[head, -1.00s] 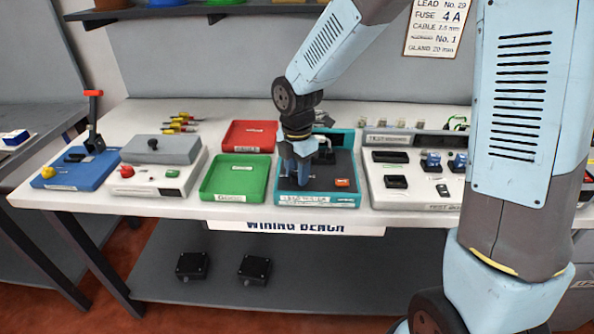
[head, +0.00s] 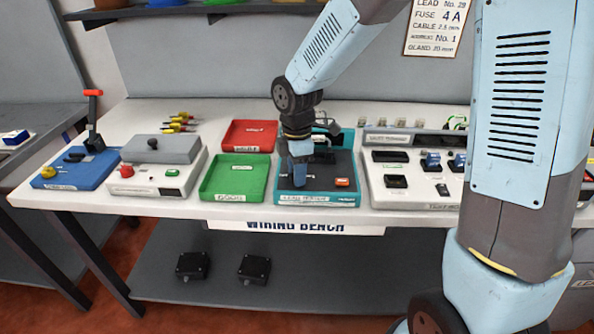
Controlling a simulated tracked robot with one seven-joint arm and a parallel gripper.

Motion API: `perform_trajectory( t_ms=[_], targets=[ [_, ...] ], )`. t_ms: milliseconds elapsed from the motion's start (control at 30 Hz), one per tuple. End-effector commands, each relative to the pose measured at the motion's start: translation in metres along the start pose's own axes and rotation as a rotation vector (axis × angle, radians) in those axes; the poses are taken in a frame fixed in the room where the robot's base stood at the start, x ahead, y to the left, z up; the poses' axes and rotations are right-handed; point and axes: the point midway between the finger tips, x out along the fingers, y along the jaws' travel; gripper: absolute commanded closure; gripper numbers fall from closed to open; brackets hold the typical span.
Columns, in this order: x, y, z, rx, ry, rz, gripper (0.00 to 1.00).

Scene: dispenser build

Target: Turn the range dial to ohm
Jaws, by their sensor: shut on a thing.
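The teal-rimmed tester (head: 346,199) stands at the front of the bench, with a dark top and a small orange part at its right. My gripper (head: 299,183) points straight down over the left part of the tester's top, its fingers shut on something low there. The range dial is hidden by the fingers; its place under them fits the dial, but its pointer and markings cannot be seen.
A green tray (head: 236,178) is close on the left, with a red tray (head: 250,136) behind it. A white test unit (head: 415,187) with sockets is close on the right. A grey-topped box (head: 160,150) and a blue lever press (head: 77,168) stand farther left.

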Motion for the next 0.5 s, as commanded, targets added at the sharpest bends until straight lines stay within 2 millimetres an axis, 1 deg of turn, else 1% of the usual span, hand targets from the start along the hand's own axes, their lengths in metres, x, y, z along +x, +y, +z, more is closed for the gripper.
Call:
perform_trajectory(
  t_ms=[200, 500],
  targets=[
    [-0.0009, 0.0012, -0.0008, 0.201, 0.001, 0.004, 0.93],
    [-0.0011, 0.0015, -0.0007, 0.445, 0.002, 0.004, 0.93]
  ],
)
